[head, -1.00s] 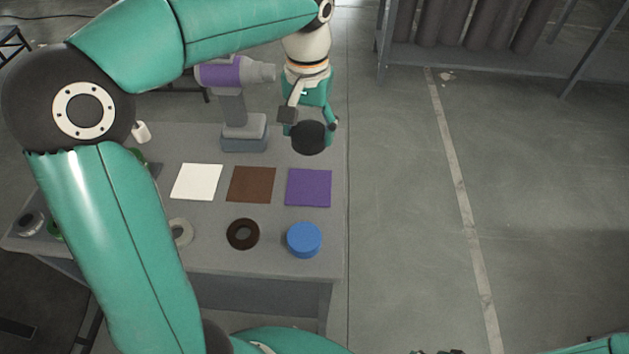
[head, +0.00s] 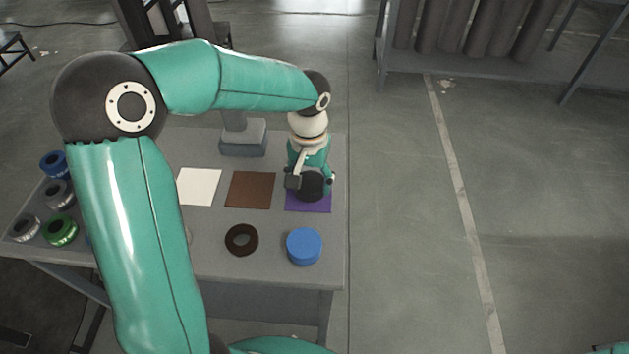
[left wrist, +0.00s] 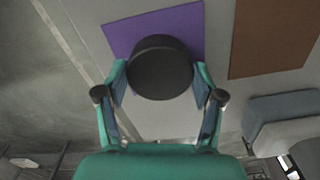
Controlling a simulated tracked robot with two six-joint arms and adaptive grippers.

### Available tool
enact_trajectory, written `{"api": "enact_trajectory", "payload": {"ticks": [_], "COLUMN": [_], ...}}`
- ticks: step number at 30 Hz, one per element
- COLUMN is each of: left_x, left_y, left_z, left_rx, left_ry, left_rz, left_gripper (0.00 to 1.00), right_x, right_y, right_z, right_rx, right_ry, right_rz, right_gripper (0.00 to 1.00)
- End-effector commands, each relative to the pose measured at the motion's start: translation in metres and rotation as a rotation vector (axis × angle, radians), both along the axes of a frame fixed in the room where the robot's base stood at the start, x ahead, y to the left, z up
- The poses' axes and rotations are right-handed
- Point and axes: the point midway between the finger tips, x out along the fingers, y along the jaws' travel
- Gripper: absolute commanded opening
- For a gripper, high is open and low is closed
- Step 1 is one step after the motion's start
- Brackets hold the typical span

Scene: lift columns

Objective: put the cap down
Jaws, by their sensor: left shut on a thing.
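My left gripper (head: 308,180) is shut on a black round cap (head: 311,186). The cap is over the purple square mat (head: 308,207) at the right end of the table and hides much of it. In the left wrist view the cap (left wrist: 160,68) sits between the two fingers, overlapping the lower part of the purple mat (left wrist: 120,38). I cannot tell whether the cap touches the mat. My right gripper is out of view.
A brown mat (head: 250,190) and a white mat (head: 199,186) lie to the left. Several coloured rings stand at the far left. A grey block stand (head: 243,140) is behind.

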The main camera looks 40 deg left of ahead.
Motion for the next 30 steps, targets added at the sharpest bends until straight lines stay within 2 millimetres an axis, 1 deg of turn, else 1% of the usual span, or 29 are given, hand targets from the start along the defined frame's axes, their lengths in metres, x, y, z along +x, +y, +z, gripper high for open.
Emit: {"api": "enact_trajectory", "payload": {"ticks": [4,7,8,9,12,23,26,30], "left_x": [0.000,0.000,0.000,0.000,0.000,0.001,0.001,0.002], "left_y": [0.000,0.000,0.000,0.000,0.000,-0.001,-0.001,-0.001], "left_z": [0.000,-0.003,-0.002,-0.002,-0.002,0.000,0.006,0.026], "left_rx": [0.000,0.000,0.000,0.000,0.000,0.000,0.000,0.002], "left_ry": [-0.001,-0.001,-0.001,-0.001,-0.001,-0.001,-0.004,-0.006], "left_rz": [0.000,-0.001,-0.001,-0.001,-0.001,-0.002,-0.002,-0.002], "left_gripper": [0.26,0.26,0.71,0.78,0.93,0.93,0.93,0.93], "right_x": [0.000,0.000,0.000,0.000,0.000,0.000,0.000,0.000], "right_y": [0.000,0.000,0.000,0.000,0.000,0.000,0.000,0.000], "right_z": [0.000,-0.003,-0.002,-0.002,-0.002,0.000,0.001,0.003], "right_rx": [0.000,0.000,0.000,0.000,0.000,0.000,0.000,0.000], "right_ry": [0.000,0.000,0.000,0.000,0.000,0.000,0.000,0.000], "right_rz": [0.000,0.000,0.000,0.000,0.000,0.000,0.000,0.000], "right_gripper": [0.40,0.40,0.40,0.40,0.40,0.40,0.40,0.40]}}
